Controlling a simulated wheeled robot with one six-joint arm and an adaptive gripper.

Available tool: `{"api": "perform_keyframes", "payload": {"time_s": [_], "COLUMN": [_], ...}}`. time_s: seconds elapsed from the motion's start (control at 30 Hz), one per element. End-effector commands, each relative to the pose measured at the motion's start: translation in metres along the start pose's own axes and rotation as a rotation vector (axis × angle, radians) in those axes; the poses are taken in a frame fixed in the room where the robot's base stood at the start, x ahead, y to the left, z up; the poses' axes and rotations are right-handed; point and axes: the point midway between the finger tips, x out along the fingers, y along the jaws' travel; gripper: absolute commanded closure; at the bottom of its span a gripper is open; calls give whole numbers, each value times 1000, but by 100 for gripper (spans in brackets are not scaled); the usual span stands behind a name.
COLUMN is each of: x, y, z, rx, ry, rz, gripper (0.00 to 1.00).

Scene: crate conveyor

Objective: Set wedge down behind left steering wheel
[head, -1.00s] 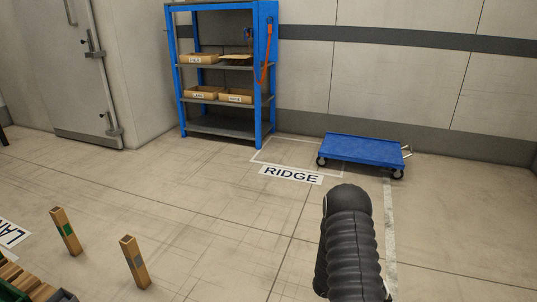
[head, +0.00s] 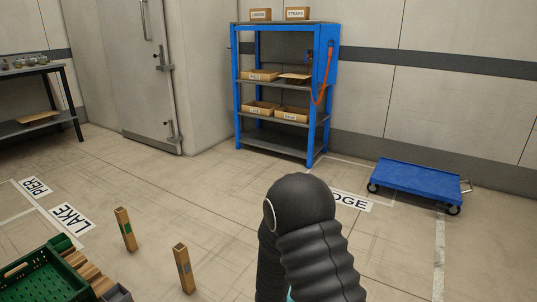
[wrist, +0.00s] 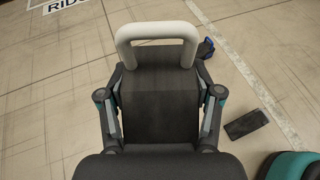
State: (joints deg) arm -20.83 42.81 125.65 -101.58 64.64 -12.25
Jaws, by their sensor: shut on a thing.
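In the wrist view my gripper (wrist: 160,101) is shut on the wedge (wrist: 160,84), a dark block with a pale loop handle at its far end. A finger presses on each side of it, above bare floor. In the head view my arm hides the gripper and wedge. The blue flat cart (head: 418,178) stands at the right near the wall. Its near-left wheel (head: 372,187) and near-right wheel (head: 453,210) show; I cannot tell which wheels steer.
A blue shelf rack (head: 237,95) stands at the back. Two short wooden posts (head: 126,229) stand on the floor, with a green crate (head: 40,280) at lower left. A dark flat block (wrist: 246,124) lies on the floor right of the gripper. Floor before the cart is clear.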

Motion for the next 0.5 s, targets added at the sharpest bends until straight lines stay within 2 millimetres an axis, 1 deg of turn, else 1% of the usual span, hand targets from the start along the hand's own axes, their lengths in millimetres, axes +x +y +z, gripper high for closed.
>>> {"api": "perform_keyframes", "payload": {"time_s": [0.03, 0.17, 0.33, 0.43, 0.5], "x": [-5, -9, -14, -21, -26], "y": [4, 12, 28, 40, 46], "z": [0, -6, -16, -11, -3], "rx": [-4, -22, -74, -118, -146], "ry": [-1, -1, -1, -2, -2], "rz": [10, 48, 175, 284, 358], "gripper": [89, 89, 89, 89, 89]}}
